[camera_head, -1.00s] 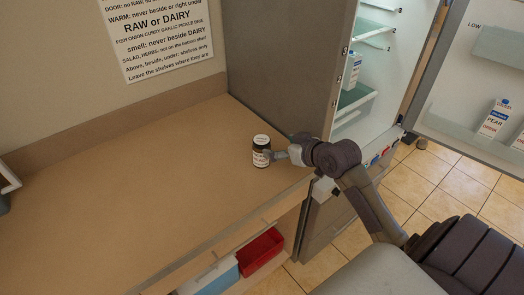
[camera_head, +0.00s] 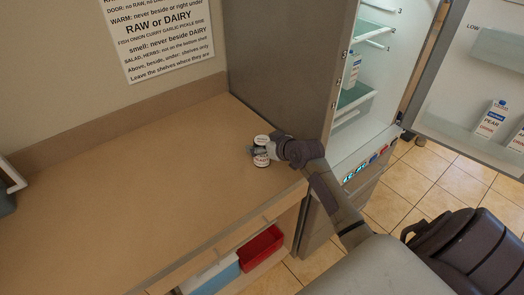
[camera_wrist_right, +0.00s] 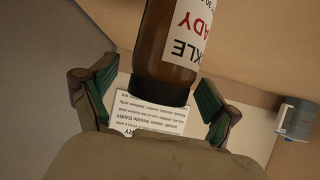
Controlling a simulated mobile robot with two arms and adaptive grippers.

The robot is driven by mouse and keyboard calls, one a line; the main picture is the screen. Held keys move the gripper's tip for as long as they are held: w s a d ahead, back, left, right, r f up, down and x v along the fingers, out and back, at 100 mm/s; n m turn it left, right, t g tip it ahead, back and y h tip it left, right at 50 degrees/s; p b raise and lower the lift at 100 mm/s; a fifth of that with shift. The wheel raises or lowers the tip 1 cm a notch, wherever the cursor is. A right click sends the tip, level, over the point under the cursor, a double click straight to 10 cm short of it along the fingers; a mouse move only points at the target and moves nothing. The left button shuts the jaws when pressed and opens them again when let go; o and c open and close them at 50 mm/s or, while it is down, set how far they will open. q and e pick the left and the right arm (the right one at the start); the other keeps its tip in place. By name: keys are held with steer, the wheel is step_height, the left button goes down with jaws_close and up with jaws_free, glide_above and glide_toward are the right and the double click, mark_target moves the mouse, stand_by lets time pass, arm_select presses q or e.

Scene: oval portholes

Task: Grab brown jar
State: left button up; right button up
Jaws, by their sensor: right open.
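In the right wrist view the brown jar (camera_wrist_right: 165,50) shows brown glass, a dark cap and a label with black and red letters. My right gripper (camera_head: 259,150) reaches it from the right and covers its middle. In the right wrist view my gripper (camera_wrist_right: 157,80) is open, with one green-padded finger on each side of the jar and visible gaps. My left gripper is not in view.
The open fridge (camera_head: 350,110) stands right of the counter (camera_head: 130,180), its door (camera_head: 455,130) swung right with cartons on it. A grey-blue container (camera_wrist_right: 297,118) shows in the wrist view. A red bin (camera_head: 261,249) sits below. Most of the counter is clear.

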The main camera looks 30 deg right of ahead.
steer(key=c, duration=1.6)
steer(key=shift+r, duration=0.1)
steer(key=shift+r, duration=0.1)
